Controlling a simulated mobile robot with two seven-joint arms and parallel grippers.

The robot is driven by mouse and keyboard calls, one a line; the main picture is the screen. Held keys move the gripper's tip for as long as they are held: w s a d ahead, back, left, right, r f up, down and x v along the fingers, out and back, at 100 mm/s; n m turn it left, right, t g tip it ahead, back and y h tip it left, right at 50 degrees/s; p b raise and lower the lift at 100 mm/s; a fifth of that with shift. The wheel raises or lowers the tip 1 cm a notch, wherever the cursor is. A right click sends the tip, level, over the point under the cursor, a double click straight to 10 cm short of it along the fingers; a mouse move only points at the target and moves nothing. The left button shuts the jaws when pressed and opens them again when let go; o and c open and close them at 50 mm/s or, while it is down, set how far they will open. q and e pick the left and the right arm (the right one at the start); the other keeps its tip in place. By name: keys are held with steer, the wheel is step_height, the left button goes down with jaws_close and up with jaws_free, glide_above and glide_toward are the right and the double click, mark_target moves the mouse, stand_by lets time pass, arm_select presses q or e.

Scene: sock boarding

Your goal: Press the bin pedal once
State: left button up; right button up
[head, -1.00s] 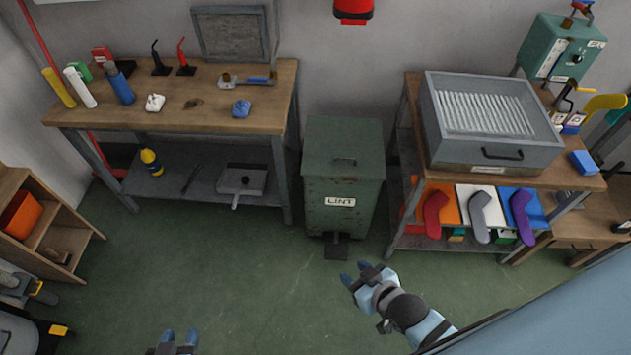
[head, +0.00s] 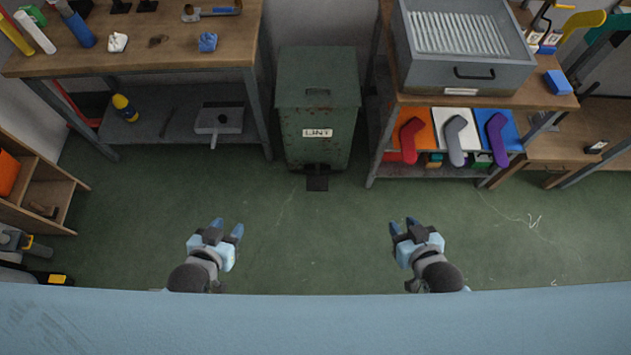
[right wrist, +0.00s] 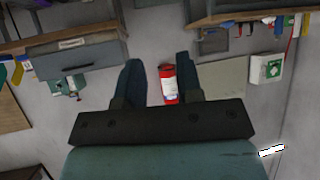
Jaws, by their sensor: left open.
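The green lint bin (head: 319,110) stands on the floor between the two benches, with a white LINT label (head: 317,133) on its front. Its lid is down. The black pedal (head: 317,183) sticks out at the foot of its front, with nothing on it. My left gripper (head: 227,229) is open and empty, in front of the pedal to its left. My right gripper (head: 402,227) is in front of the pedal to its right. In the right wrist view its two fingers (right wrist: 160,82) stand apart with nothing held between them.
A wooden workbench (head: 170,55) stands left of the bin. A bench with a grey metal box (head: 470,75) and coloured socks on its lower shelf stands right. The green floor (head: 310,235) before the bin is clear. A wooden shelf unit (head: 58,190) is at far left.

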jaws_close()
steer(key=shift+s, duration=0.15)
steer(key=shift+s+f, duration=0.1)
steer(key=shift+f, duration=0.05)
stand_by(1.2)
